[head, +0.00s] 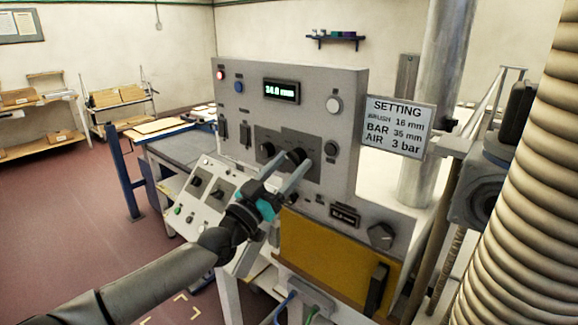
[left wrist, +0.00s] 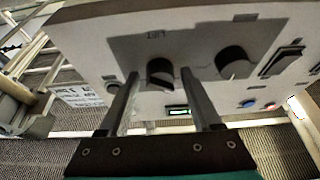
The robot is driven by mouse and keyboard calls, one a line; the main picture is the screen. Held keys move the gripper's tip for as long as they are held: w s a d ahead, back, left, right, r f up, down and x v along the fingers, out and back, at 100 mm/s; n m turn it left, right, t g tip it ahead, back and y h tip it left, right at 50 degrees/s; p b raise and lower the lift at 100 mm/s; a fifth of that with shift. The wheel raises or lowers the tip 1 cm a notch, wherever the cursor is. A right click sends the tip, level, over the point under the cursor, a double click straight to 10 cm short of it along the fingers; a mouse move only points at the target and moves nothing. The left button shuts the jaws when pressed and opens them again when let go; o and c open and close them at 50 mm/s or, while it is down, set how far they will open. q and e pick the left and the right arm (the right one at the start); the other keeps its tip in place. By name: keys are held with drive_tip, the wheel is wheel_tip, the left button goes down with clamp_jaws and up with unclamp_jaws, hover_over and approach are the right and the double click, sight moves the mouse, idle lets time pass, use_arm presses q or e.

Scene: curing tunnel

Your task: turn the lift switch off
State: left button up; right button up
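The lift switch (left wrist: 160,72) is a dark round knob on a grey plate, with a small label reading LIFT upside down beside it in the left wrist view. In the head view the same knob (head: 296,155) is partly covered by my left gripper. My left gripper (head: 298,161) is open, its two fingertips (left wrist: 160,80) on either side of the knob. I cannot tell whether the fingers touch it. Which way the knob is set is too small to read. My right gripper is not in view.
A second dark knob (head: 267,149) sits just left, also seen in the left wrist view (left wrist: 232,62). Rocker switches (head: 245,133) are further left. A display (head: 282,90) reads 34.0 mm. A SETTING sign (head: 398,126) and ribbed hose (head: 520,200) are on the right.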

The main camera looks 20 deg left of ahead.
use_arm(q)
clamp_jaws()
idle(0.3)
drive_tip(key=m+h+b, duration=0.1)
drive_tip(key=m, duration=0.1)
drive_tip(key=m+b, duration=0.2)
drive_tip(key=shift+a+f+g+h, duration=0.2)
drive_tip(key=shift+g+h, duration=0.1)
drive_tip(key=shift+h, duration=0.1)
drive_tip(key=m+b, duration=0.1)
drive_tip(key=m, duration=0.1)
drive_tip(key=m+g+h+b, duration=0.1)
drive_tip(key=shift+w+a+r+m+h, duration=0.1)
drive_tip(key=shift+r+m+h, duration=0.05)
drive_tip(key=shift+m+h, duration=0.2)
drive_tip(key=shift+r+m+g+h, duration=0.1)
drive_tip(key=shift+m+g+h, duration=0.15)
drive_tip(key=shift+m+g, duration=0.35)
drive_tip(key=shift+a+r+m+g+h, duration=0.15)
drive_tip(key=shift+m+g+h, duration=0.15)
drive_tip(key=shift+m, duration=0.85)
drive_tip(key=shift+m+g+p, duration=0.7)
drive_tip(key=shift+m+p, duration=0.2)
drive_tip(key=shift+m, duration=0.9)
drive_tip(key=shift+h, duration=0.4)
